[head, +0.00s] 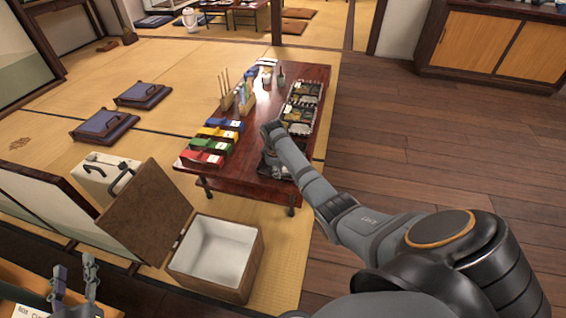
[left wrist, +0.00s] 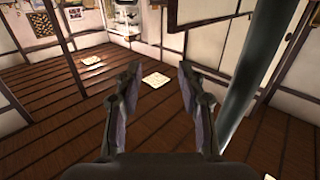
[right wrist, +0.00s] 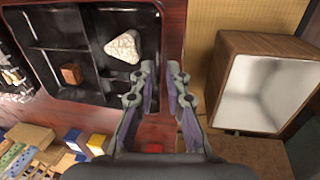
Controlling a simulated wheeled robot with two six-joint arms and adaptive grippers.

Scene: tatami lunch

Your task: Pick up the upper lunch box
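In the head view, lunch boxes with dark compartments line the right side of the low table. The farthest, uppermost box (head: 304,89) is filled; another filled box (head: 297,114) sits just nearer. My right arm partly covers a nearer black box at the table's near end. In the right wrist view, a black divided box (right wrist: 85,84) holds a white rice ball (right wrist: 122,47) and a brown cube (right wrist: 71,74). My right gripper (right wrist: 158,75) is a little open and empty over that box's edge. My left gripper (left wrist: 158,72) is open and empty, away from the table.
A wooden crate (head: 254,268) with a white inside and raised lid (head: 146,214) stands open before the low table (head: 229,183). Coloured boxes (head: 206,145) line the table's left side. Floor cushions (head: 104,125) lie left. The wooden floor (head: 440,150) at right is clear.

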